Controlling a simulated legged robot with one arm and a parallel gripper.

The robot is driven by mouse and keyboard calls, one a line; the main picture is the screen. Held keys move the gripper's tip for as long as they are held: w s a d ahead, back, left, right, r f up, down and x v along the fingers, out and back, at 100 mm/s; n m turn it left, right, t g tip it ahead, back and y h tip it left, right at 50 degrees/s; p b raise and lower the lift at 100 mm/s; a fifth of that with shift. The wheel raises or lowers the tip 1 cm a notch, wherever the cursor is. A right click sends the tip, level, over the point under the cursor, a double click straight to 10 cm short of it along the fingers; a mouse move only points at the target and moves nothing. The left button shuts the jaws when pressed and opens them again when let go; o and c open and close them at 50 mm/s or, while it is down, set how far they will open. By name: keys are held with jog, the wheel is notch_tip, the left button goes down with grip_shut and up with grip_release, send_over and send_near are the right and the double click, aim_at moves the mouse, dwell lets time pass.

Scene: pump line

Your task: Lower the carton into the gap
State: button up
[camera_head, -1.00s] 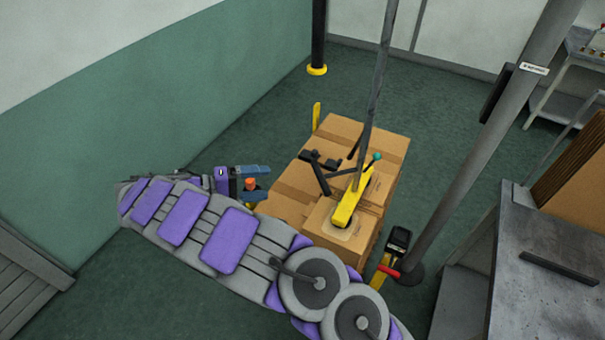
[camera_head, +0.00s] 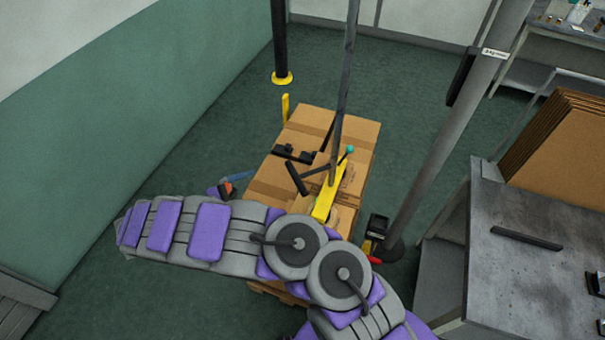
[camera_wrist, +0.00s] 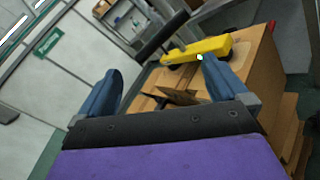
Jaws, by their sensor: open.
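The carton (camera_head: 347,217) sits under the yellow lifter head (camera_head: 326,203), partly hidden by my arm in the head view. In the wrist view the carton (camera_wrist: 258,78) shows below the yellow lifter head (camera_wrist: 205,47). Whether it touches the cartons below is unclear. The gap is hidden or cannot be made out. My gripper (camera_wrist: 165,90) is open, its two blue fingers apart with nothing held between them. The lifter's black handle (camera_head: 293,154) is beyond my arm.
Stacked cartons (camera_head: 350,125) surround the lifter. A grey post (camera_head: 445,130) stands to the right, and a black post (camera_head: 279,40) with a yellow foot stands behind. A grey bench (camera_head: 535,270) fills the right. The green floor (camera_head: 205,110) at left is clear.

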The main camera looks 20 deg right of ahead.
aim_at(295, 179)
jog(key=d, duration=0.5)
jog(key=w+d, duration=0.1)
jog(key=d, duration=0.4)
jog(key=w+d+b, duration=0.1)
jog(key=d, duration=0.4)
jog(key=shift+w+d, duration=0.1)
jog(key=c, duration=1.3)
notch_tip(295, 179, down, 10)
jog(key=b, duration=0.5)
jog(key=o, duration=1.1)
jog(key=shift+o, duration=1)
